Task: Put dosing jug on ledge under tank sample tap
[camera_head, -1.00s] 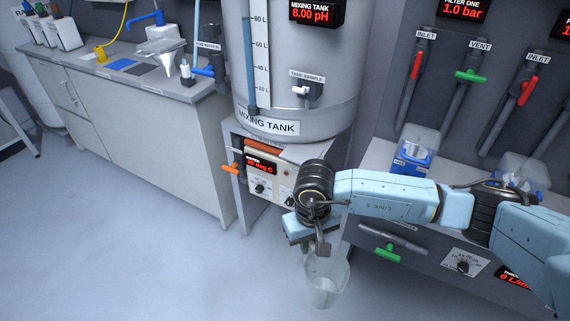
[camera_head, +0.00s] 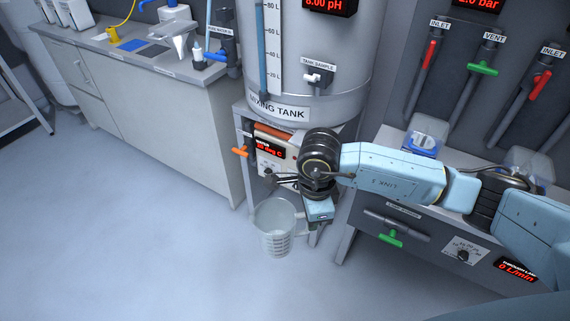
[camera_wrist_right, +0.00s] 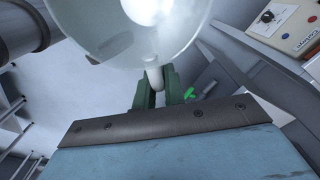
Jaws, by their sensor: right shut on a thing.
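The dosing jug (camera_head: 277,232) is a clear jug with dark graduation marks, held upright in the air in front of the mixing tank stand. My right gripper (camera_head: 306,224) is shut on the jug's handle. In the right wrist view the green fingers of my right gripper (camera_wrist_right: 165,88) close around the handle, and the clear jug (camera_wrist_right: 95,25) fills the top. The tank sample tap (camera_head: 317,76) is white and grey, on the front of the mixing tank (camera_head: 340,45), above and beyond the jug. The ledge (camera_head: 345,130) under the tap is mostly hidden behind my right arm. My left gripper is not in view.
A heater panel (camera_head: 270,152) with an orange handle sits under the tank. A grey counter (camera_head: 150,90) is at left. The floor in front is clear.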

